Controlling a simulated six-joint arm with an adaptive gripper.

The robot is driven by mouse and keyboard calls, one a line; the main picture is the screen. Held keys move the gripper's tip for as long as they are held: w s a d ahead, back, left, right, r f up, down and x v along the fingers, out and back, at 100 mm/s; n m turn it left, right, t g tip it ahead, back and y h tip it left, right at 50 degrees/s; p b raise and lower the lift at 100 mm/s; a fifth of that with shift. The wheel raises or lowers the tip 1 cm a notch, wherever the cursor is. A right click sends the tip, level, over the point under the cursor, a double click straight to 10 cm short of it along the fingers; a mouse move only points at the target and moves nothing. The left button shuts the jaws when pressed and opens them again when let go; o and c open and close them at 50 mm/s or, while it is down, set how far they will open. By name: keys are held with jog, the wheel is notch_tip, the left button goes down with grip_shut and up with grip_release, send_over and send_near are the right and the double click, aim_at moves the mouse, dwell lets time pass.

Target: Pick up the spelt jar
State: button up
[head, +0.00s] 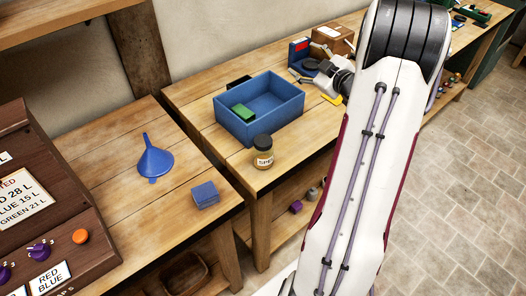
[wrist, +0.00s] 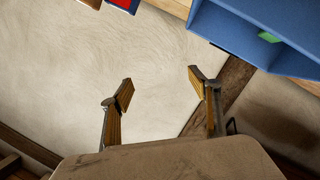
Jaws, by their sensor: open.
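The spelt jar (head: 263,152) is a small glass jar with a dark lid and a label reading "SPE…". It stands upright on the wooden bench, just in front of the blue crate's near corner. My gripper (head: 322,82) is behind and to the right of the jar, past the blue crate, partly hidden by my arm. In the wrist view my gripper (wrist: 160,85) has its two fingers wide apart with nothing between them. The jar does not show in the wrist view.
A blue crate (head: 277,122) holding a green block (head: 243,112) stands behind the jar; the crate also shows in the wrist view (wrist: 240,32). On the left table are a blue funnel (head: 155,160) and a blue box (head: 205,195). A brown box (head: 332,38) stands at the back.

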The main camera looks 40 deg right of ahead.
aim_at(263, 152)
jog(key=s+a+f+y, duration=0.3)
jog(key=f, duration=0.2)
jog(key=s+a+f+n+y, duration=0.1)
jog(key=s+a+f+y, duration=0.2)
jog(key=a+f, duration=0.1)
jog(key=s+a+f+n+y, duration=0.1)
jog(key=s+a+f+y, duration=0.2)
jog(key=f, duration=0.2)
jog(key=shift+a+f+y, duration=0.3)
jog(key=shift+y, duration=0.1)
jog(key=s+a+f+y, duration=0.1)
jog(key=a, duration=0.1)
jog(key=s+a+f+g+y, duration=0.1)
jog(key=s+a+y, duration=0.1)
jog(key=a, duration=0.1)
jog(key=s+a+f+y, duration=0.1)
jog(key=s+a, duration=0.1)
jog(key=shift+s+a+n+y, duration=0.15)
jog(key=shift+a+n+y, duration=0.15)
jog(key=shift+a+y, duration=0.1)
jog(key=shift+x, duration=1.3)
